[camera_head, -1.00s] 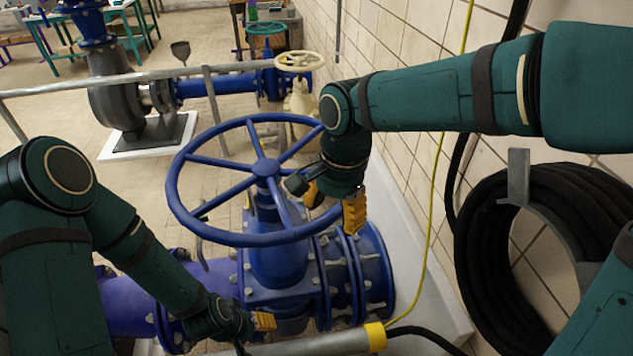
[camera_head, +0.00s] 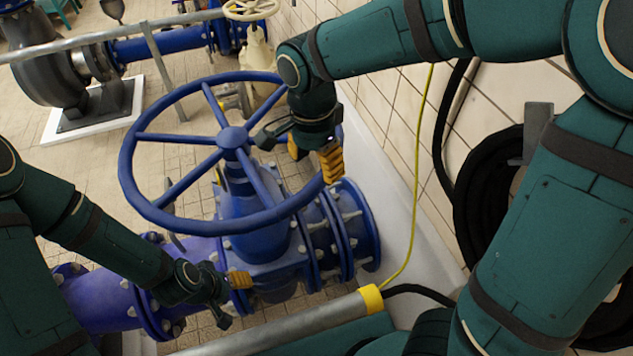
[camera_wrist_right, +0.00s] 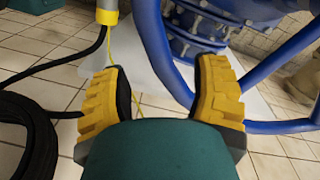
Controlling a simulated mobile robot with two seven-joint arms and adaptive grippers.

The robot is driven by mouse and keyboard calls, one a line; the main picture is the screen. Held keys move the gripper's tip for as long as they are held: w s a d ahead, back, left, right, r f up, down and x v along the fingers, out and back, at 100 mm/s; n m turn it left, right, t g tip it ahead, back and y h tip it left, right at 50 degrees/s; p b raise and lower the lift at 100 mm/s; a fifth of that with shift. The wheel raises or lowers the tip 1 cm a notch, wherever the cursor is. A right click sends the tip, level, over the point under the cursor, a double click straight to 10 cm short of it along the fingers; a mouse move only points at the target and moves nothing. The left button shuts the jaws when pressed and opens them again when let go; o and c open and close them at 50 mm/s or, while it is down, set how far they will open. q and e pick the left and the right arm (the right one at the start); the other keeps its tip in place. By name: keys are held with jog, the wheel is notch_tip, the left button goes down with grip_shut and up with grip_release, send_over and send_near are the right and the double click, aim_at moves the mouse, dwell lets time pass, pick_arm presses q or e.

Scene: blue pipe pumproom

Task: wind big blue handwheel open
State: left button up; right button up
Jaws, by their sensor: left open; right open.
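The big blue handwheel (camera_head: 143,211) stands tilted in the middle of the head view, on the blue valve body (camera_head: 255,215). Its spokes meet at a central hub. My right gripper (camera_head: 313,155) is open at the wheel's right side, its yellow-padded fingers pointing down by the rim. In the right wrist view the blue rim (camera_wrist_right: 157,45) shows beyond the gap between the open fingers; I cannot tell whether it lies between the pads. My left gripper (camera_head: 236,288) is open and empty, low beside the valve body and below the wheel.
A grey rail with a yellow end (camera_head: 371,298) crosses in front of the valve. A tiled wall with a yellow cable (camera_head: 419,150) and a black hose coil (camera_head: 490,195) stands at right. A cream handwheel (camera_head: 251,9) and a grey pump (camera_head: 55,70) are behind.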

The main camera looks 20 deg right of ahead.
aim_at(317, 178)
jog(key=shift+s+f+b, duration=0.1)
jog(key=shift+f+b, duration=0.4)
jog(key=shift+f, duration=2.15)
jog(key=shift+c, duration=0.4)
jog(key=shift+d, duration=0.1)
grip_shut()
